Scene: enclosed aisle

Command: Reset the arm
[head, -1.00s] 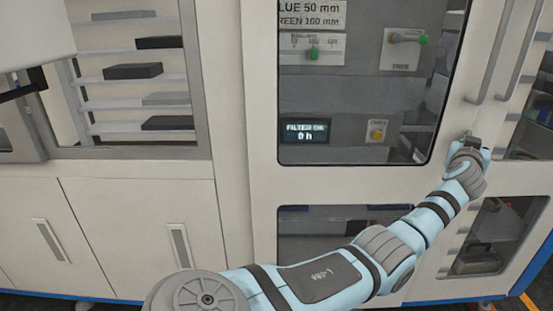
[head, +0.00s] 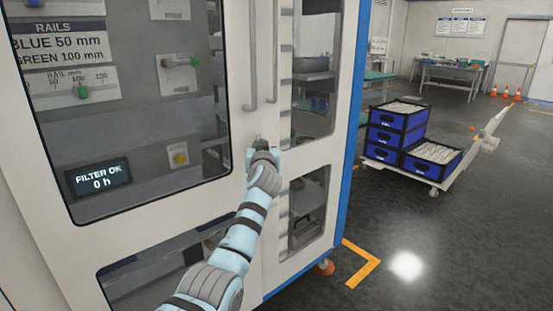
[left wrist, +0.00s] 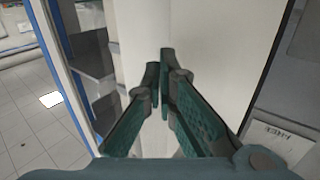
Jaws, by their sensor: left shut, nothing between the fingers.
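My left arm comes in from the bottom of the head view and reaches up to the cabinet front. My left gripper (head: 262,143) is in front of the white door frame, just below the lower ends of two vertical door handles (head: 252,62). In the left wrist view the left gripper (left wrist: 164,58) has its green fingers together at the tips, with nothing between them. The white cabinet (head: 150,205) lies beyond the fingers; I cannot tell whether they touch it. My right gripper is in neither view.
The cabinet window shows a display (head: 99,178) reading "FILTER OK 0 h" and several small knobs. To the right, a cart (head: 400,170) carries blue crates (head: 381,153). A workbench (head: 452,68) and orange cones stand farther back. The grey floor (head: 440,240) at right is open.

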